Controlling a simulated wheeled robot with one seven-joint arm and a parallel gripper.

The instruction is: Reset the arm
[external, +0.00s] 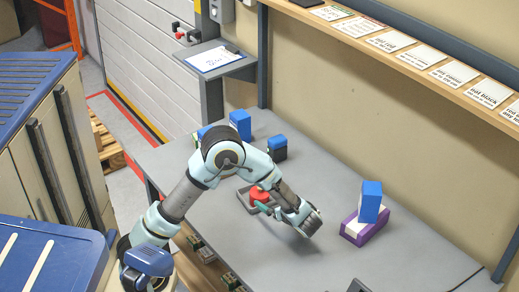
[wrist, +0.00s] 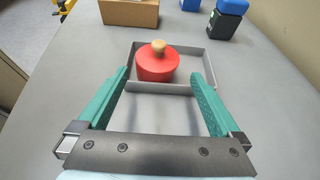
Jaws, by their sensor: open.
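My gripper (wrist: 160,98) has two green fingers spread apart, with nothing between their tips. In the wrist view, a red round object with a tan knob (wrist: 157,66) sits inside a shallow grey tray (wrist: 205,72), just beyond the fingertips. In the external view, my arm reaches over the grey table (external: 330,180), and my gripper (external: 263,207) is low beside the red object (external: 259,194) in its tray. The near part of the tray lies between and below the fingers.
Blue-topped containers (external: 240,123) and (external: 277,147) stand toward the back left. A blue box (external: 370,201) rests on a purple box (external: 363,230) at the right. A brown box (wrist: 130,12) shows in the wrist view. A shelf with labels (external: 400,48) runs along the wall.

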